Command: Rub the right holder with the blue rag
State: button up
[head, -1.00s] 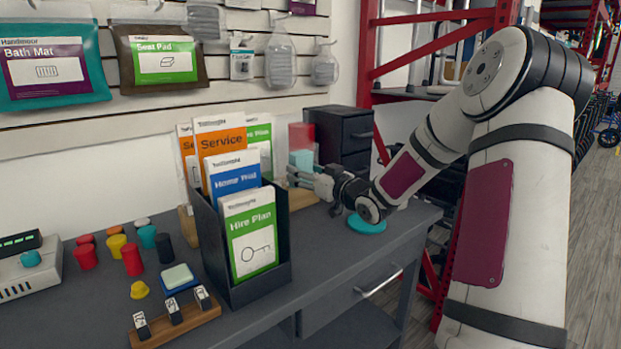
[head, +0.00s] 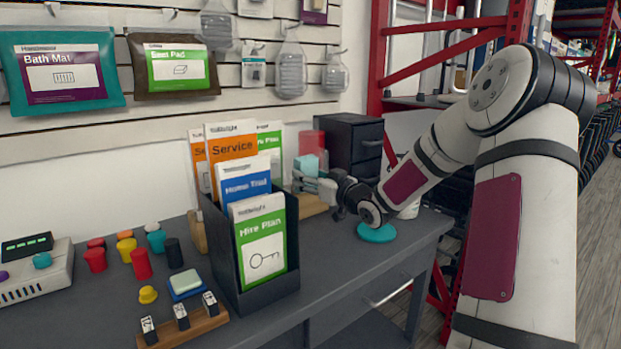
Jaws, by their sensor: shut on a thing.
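My gripper (head: 308,183) is at the back of the grey bench, right of the dark brochure box. It is shut on a small light-blue block-like thing (head: 306,165), which seems to be the blue rag. Part of the rag is hidden by the fingers. A red upright panel (head: 311,143) and a wooden base (head: 314,206) show just behind and below it; these may belong to the right holder, but the gripper and brochures hide most of it. I cannot tell whether the rag touches it.
The dark box (head: 268,296) with several brochures stands in front of the gripper. A dark drawer unit (head: 352,142) is behind. A teal disc (head: 376,232) and a white cup (head: 409,210) lie by my arm.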

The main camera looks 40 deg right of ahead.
aim_at(316, 172)
jog(key=shift+w, duration=0.95)
jog(key=shift+d+p, duration=0.8)
jog(key=shift+d, duration=0.75)
jog(key=shift+w+d+p, duration=0.2)
jog(key=shift+d+p, duration=1.55)
jog(key=shift+d, duration=1.5)
jog(key=shift+w, duration=0.1)
jog(key=shift+a, duration=0.1)
jog(key=shift+s+a+b, duration=0.15)
jog(key=shift+a+b, duration=0.05)
jog(key=shift+a, duration=1.4)
jog(key=shift+s+a+b, duration=0.15)
jog(key=shift+a+b, duration=0.05)
jog(key=shift+a, duration=1.35)
jog(key=shift+a+b, duration=0.4)
jog(key=shift+a, duration=1.2)
